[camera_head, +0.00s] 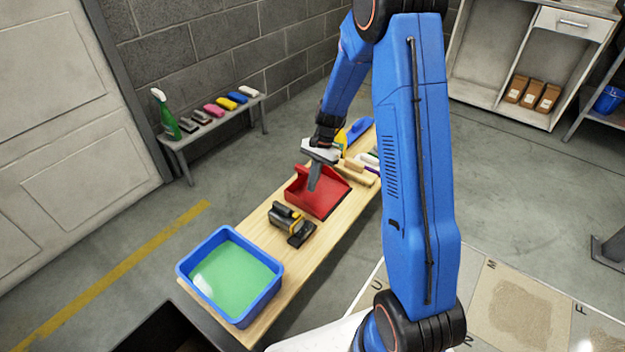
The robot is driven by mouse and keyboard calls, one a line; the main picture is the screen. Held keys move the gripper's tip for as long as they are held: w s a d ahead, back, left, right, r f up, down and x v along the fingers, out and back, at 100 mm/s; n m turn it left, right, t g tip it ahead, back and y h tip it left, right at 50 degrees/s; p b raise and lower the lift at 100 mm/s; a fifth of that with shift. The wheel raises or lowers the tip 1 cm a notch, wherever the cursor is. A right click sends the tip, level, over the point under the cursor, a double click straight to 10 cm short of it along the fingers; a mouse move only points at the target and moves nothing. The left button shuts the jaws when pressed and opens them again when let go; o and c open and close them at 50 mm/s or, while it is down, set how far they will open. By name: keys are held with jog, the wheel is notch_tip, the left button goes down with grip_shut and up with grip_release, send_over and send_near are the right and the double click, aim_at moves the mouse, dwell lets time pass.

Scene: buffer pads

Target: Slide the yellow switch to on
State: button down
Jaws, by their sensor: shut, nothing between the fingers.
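A black and olive power tool (283,219) with a yellow part (298,221) lies on the wooden bench. The yellow part may be the switch, but it is too small to tell its position. My gripper (313,185) points down over the red dustpan (322,204), behind and slightly right of the tool. Its fingers are shut with nothing visible between them. It appears apart from the tool. My blue arm hides part of the bench's right side.
The wooden bench (262,257) holds a blue tub (262,306) of green liquid at the near end. Brushes (357,170) and a yellow bottle (341,139) crowd the far end. A side shelf (212,128) has colored pads and a green spray bottle (165,114).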

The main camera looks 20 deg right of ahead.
aim_at(296, 214)
jog(key=s+a+f, duration=0.3)
jog(key=a+f, duration=0.2)
jog(key=shift+s+f, duration=0.25)
jog(key=shift+a, duration=0.1)
jog(key=shift+s+a, duration=0.45)
jog(key=shift+a, duration=0.2)
jog(key=shift+s+a, duration=0.4)
jog(key=shift+a, duration=0.2)
jog(key=shift+w+d, duration=0.1)
